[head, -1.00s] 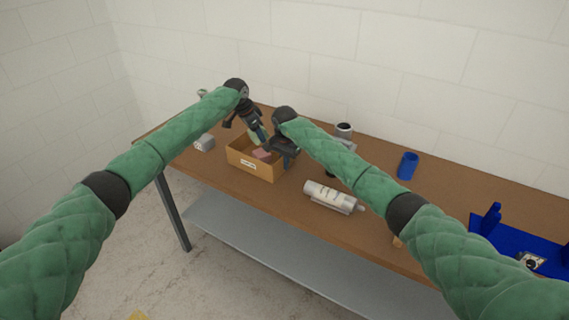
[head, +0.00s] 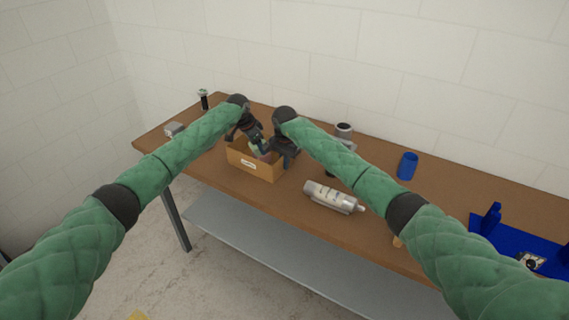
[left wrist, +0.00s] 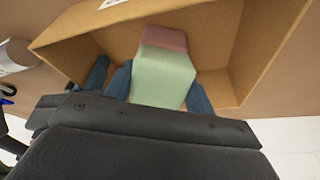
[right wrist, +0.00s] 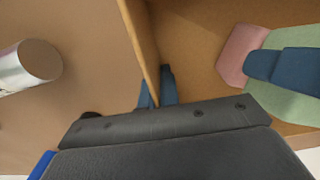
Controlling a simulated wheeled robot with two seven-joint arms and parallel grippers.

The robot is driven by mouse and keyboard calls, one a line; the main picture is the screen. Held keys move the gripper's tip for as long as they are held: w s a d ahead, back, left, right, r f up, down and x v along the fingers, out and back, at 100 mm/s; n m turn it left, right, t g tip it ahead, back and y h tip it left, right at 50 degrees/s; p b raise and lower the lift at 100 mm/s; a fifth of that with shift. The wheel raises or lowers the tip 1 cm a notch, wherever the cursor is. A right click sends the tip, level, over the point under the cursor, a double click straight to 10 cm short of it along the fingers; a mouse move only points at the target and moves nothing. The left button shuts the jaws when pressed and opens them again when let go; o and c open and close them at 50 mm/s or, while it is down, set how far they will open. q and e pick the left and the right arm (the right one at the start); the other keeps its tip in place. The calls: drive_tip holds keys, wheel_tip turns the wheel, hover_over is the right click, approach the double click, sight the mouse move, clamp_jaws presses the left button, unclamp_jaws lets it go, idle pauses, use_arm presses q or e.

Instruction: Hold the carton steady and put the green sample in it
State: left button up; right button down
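The open brown carton (head: 256,170) stands on the table with a white label on its front. The pale green sample (left wrist: 163,78) is between the two fingers of my left gripper (head: 259,147), which touch its sides inside the carton. A pink block (left wrist: 164,38) lies in the carton, against the far end of the green sample; both also show in the right wrist view (right wrist: 240,55). My right gripper (head: 283,155) is shut on a side wall of the carton, with one finger on each side of the wall. The underside of the green sample is hidden.
A silver canister (head: 331,196) lies right of the carton. Behind it stands a grey device (head: 344,132), then a blue cup (head: 408,166) and a blue stand (head: 510,243) farther right. A small grey box (head: 174,130) and a dark bottle (head: 203,99) are at the left end.

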use_arm(q)
drive_tip(key=o, duration=0.5)
drive_tip(key=shift+c, duration=0.2)
drive_tip(key=shift+r, duration=0.1)
drive_tip(key=v, duration=1.2)
use_arm(e)
drive_tip(key=c, duration=1.6)
unclamp_jaws()
drive_tip(key=shift+o, duration=0.2)
drive_tip(key=shift+r, duration=0.1)
